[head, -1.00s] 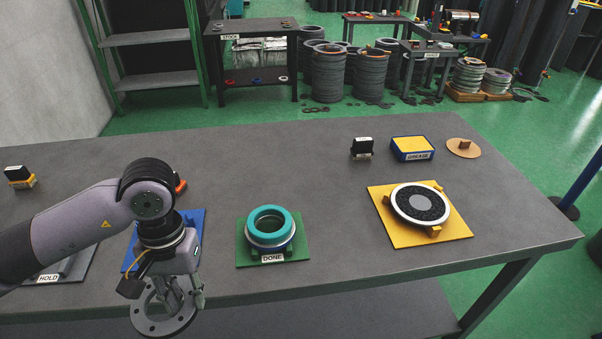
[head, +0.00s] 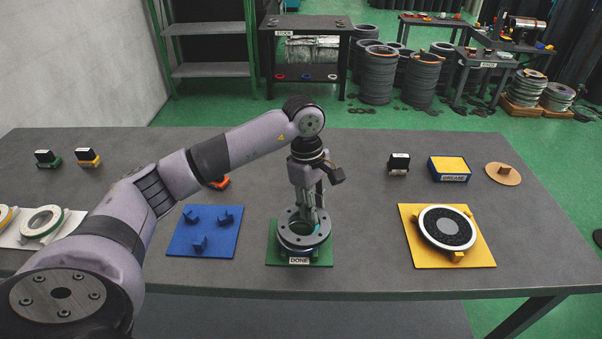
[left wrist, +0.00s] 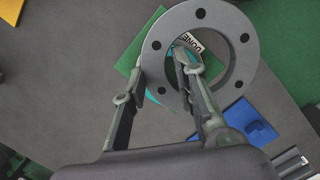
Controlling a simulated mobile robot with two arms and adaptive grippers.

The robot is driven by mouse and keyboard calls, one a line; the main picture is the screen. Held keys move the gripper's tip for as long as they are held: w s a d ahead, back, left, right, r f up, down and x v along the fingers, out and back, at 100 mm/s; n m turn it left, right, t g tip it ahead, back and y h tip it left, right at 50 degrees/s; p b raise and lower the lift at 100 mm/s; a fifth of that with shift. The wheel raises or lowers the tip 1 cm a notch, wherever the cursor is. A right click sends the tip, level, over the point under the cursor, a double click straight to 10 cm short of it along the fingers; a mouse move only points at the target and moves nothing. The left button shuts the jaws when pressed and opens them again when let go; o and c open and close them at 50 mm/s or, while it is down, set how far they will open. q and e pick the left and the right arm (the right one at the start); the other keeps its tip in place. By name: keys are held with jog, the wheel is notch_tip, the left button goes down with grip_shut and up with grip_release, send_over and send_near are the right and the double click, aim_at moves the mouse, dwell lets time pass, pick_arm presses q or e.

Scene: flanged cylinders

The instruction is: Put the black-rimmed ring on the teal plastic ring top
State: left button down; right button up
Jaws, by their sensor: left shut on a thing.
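My left gripper (head: 312,218) is shut on the wall of a flat grey ring with several dark bolt holes, the black-rimmed ring (head: 289,225). In the left wrist view the ring (left wrist: 240,62) lies between camera and mat, with one finger of the gripper (left wrist: 187,62) through its hole. The teal plastic ring (left wrist: 152,99) is mostly hidden beneath it; a teal edge shows at the ring's left side. In the head view, the held ring is over the stack on the green DONE mat (head: 325,258). I cannot tell whether they touch. My right gripper is not in view.
A blue mat (head: 222,246) with several blue pegs is left of the green mat. A yellow mat (head: 480,258) with a white-rimmed black disc (head: 446,228) is to the right. A blue-and-yellow GREASE box (head: 449,168) and stamps stand farther back. Table between mats is clear.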

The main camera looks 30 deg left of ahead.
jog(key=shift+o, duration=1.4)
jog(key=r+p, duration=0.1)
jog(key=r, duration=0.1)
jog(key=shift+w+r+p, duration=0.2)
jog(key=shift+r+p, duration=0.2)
pick_arm(q)
jog(key=w+a+n+t, duration=0.1)
jog(key=w+a+n, duration=0.2)
jog(key=a+n, duration=0.3)
jog(key=shift+w+r+n, duration=0.2)
jog(key=shift+r+n, duration=0.2)
jog(key=shift+n, duration=0.1)
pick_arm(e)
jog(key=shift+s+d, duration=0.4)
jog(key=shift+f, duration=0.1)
